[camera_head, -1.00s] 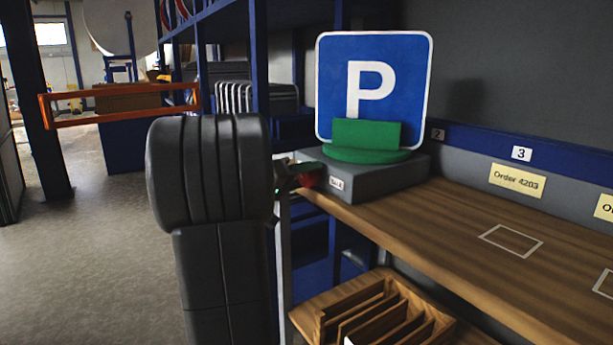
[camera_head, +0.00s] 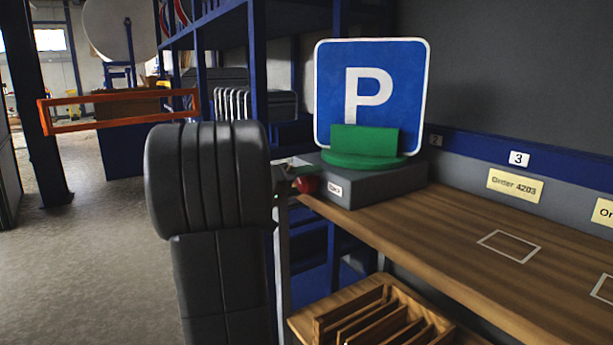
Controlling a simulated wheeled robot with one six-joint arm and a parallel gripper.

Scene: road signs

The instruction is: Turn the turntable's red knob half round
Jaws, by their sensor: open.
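The turntable has a grey box base (camera_head: 375,186) with a green round plate (camera_head: 365,161) on top, at the far left end of the wooden bench. A blue parking sign (camera_head: 369,85) with a white P stands upright on the plate in a green holder (camera_head: 364,140). The red knob (camera_head: 308,186) sticks out of the base's left side, beside a small white label. My gripper (camera_head: 297,170) is open, close to the knob and slightly above it in the picture. My own arm hides most of the gripper, and I cannot tell whether it touches the knob.
The wooden bench (camera_head: 470,240) is clear to the right, with white outlined squares and order cards (camera_head: 515,185) along the wall. A slotted wooden rack (camera_head: 385,322) sits below. Blue shelving posts (camera_head: 259,60) stand behind, and an orange rail (camera_head: 120,110) is at left.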

